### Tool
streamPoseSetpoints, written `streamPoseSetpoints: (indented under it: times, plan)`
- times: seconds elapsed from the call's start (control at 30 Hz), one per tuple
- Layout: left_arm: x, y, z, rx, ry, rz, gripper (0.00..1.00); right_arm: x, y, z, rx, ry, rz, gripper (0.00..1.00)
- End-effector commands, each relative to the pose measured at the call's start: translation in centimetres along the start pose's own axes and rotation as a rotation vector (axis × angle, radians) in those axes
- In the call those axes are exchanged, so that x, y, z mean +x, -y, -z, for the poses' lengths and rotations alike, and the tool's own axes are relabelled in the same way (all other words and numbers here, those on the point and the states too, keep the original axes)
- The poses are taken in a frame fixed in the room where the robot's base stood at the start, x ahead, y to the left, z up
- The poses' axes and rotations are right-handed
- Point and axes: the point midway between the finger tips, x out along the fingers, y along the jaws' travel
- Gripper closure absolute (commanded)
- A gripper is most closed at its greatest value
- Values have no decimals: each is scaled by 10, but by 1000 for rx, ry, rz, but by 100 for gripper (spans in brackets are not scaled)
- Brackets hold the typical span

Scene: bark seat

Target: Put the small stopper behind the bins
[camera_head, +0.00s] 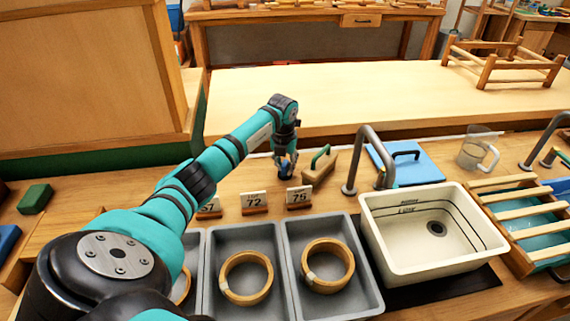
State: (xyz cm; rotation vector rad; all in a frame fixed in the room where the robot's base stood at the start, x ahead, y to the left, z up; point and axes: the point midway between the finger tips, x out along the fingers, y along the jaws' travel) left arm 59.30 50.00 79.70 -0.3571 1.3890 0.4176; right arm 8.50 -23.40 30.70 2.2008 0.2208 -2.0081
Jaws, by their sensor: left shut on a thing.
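My left arm reaches over the bench, and its gripper (286,168) points down behind the number cards. It is shut on a small dark blue thing, taken to be the small stopper, mostly hidden by the fingers. The grey bins stand in a row at the front: the middle bin (213,296) and the right bin (369,292) each hold a wooden ring. The left bin is mostly hidden by my arm. The gripper is behind the bins, near the gap between the two right cards. Whether the held thing touches the bench cannot be told. My right gripper is not in view.
Number cards 72 (254,201) and 75 (299,196) stand behind the bins. A wooden block with a green handle (319,168) is just right of the gripper. A tap (366,155), blue board (420,170) and white basin (378,236) are farther right.

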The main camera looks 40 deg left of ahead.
Motion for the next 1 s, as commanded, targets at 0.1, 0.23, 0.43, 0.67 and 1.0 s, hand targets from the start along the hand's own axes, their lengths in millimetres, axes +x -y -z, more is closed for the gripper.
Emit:
streamPoseSetpoints:
  times: [0.1,0.23,0.43,0.67,1.0]
  plan:
    - [4,0,0,1,0,-1,100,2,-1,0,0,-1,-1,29]
    - [3,0,0,1,0,-1,70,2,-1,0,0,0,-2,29]
    - [3,0,0,1,0,0,61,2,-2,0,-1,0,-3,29]
    - [-4,0,-1,0,2,1,61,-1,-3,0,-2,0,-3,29]
    - [-69,0,-1,2,5,1,61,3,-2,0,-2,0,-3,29]
